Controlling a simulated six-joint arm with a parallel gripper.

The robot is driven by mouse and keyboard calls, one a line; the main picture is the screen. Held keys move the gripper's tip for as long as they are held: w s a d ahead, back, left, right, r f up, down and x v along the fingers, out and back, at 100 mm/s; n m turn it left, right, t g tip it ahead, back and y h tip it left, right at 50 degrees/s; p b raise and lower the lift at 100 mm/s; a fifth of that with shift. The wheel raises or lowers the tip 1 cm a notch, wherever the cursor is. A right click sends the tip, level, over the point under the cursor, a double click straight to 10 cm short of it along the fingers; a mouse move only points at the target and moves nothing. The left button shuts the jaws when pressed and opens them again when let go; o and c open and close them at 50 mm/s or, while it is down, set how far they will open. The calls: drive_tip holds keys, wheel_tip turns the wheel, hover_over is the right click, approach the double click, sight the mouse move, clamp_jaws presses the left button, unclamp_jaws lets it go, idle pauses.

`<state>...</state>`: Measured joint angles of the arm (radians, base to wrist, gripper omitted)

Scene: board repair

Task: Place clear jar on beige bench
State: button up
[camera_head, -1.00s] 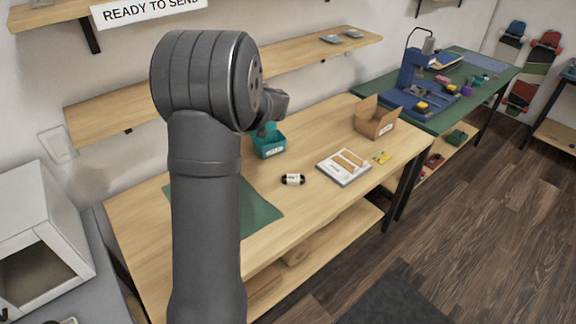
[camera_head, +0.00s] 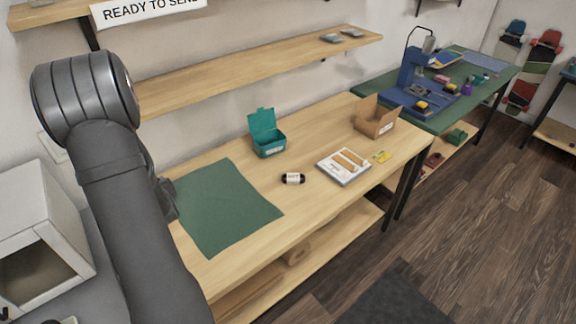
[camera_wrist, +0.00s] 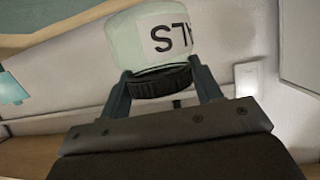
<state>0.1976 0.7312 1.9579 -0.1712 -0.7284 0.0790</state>
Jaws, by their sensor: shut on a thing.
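My gripper (camera_wrist: 165,85) is shut on the clear jar (camera_wrist: 122,45) in the wrist view. Its fingers close on either side of the jar's black ribbed lid (camera_wrist: 160,82). The jar is pale and see-through, with a white label in black letters. In the head view my arm hides the jar and the fingers. The beige bench (camera_head: 320,125) is a long pale wooden table in the middle.
On the bench are a green mat (camera_head: 225,205), an open teal box (camera_head: 268,147), a small black-and-white item (camera_head: 292,179), a white tray (camera_head: 343,167) and a cardboard box (camera_head: 377,120). Bare wood lies between them. A wall shelf (camera_head: 230,75) hangs behind. A white box (camera_head: 35,225) stands left.

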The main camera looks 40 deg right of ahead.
drive_tip(key=s+a+f+y, duration=0.1)
drive_tip(key=s+a+f, duration=0.15)
drive_tip(key=a, duration=0.25)
drive_tip(key=s+a+f, duration=0.1)
drive_tip(key=s+a, duration=0.2)
drive_tip(key=a, duration=0.1)
drive_tip(key=s+d+r+m+h, duration=0.1)
drive_tip(key=s+d+r+h, duration=0.1)
drive_tip(key=d, duration=1.5)
drive_tip(key=s+d+r+m+h, duration=0.1)
drive_tip(key=d+r, duration=0.2)
drive_tip(key=d, duration=1.4)
drive_tip(key=s+d+r+m+g+h, duration=0.1)
drive_tip(key=s+d+h, duration=0.1)
drive_tip(key=s+d, duration=1.1)
drive_tip(key=s+d+m+h, duration=0.1)
drive_tip(key=s+d+m, duration=0.1)
drive_tip(key=s+d, duration=1.1)
hover_over(324, 194)
wheel_tip(324, 194, down, 7)
drive_tip(key=shift+a+f, duration=0.1)
drive_tip(key=shift+f, duration=1.75)
drive_tip(key=shift+f, duration=0.15)
